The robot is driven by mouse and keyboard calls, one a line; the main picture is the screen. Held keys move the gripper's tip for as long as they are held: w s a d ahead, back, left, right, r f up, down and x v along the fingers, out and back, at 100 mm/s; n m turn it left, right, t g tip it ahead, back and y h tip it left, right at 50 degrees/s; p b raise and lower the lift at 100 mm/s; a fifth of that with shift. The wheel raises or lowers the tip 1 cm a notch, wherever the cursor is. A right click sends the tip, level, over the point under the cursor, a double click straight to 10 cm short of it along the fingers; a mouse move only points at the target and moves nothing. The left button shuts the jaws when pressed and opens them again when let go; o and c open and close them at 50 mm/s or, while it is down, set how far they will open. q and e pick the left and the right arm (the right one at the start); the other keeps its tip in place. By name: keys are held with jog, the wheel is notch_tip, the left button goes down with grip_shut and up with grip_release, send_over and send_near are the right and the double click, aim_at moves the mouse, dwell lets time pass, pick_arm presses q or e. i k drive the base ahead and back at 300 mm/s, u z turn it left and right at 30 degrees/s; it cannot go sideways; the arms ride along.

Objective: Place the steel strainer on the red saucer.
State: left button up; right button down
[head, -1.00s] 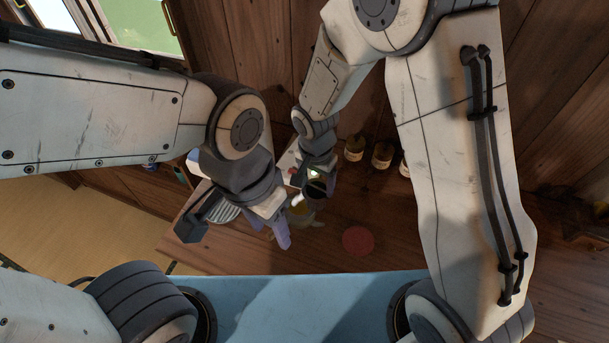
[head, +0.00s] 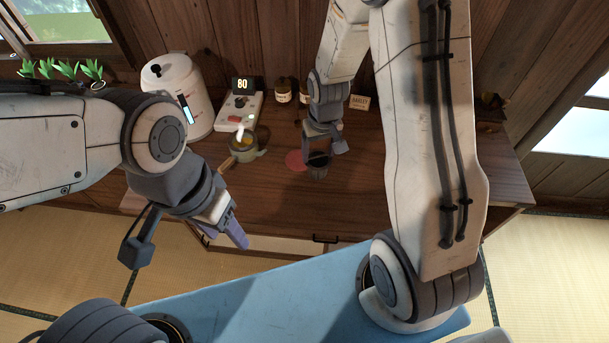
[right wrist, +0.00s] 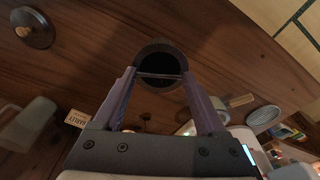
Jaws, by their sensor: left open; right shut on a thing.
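My right gripper (head: 322,148) is shut on a dark, round, cup-shaped thing, which I take for the steel strainer (head: 317,168). In the right wrist view the strainer (right wrist: 160,62) sits between the fingertips, its round opening in shadow. The red saucer (head: 295,160) lies on the wooden counter. The strainer appears just right of it and may overlap its right edge; I cannot tell whether it touches anything. The saucer does not show in the right wrist view. My left gripper (head: 236,230) is open and empty, in front of the counter's front edge.
A small pot (head: 244,152) with a wooden handle stands left of the saucer. Jars (head: 283,92) and a card (head: 358,102) stand at the back. The counter's front middle is clear.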

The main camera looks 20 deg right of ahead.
aim_at(299, 159)
jog(key=k, duration=0.1)
jog(key=z, duration=1.2)
jog(key=i, duration=0.9)
jog(key=u, duration=1.2)
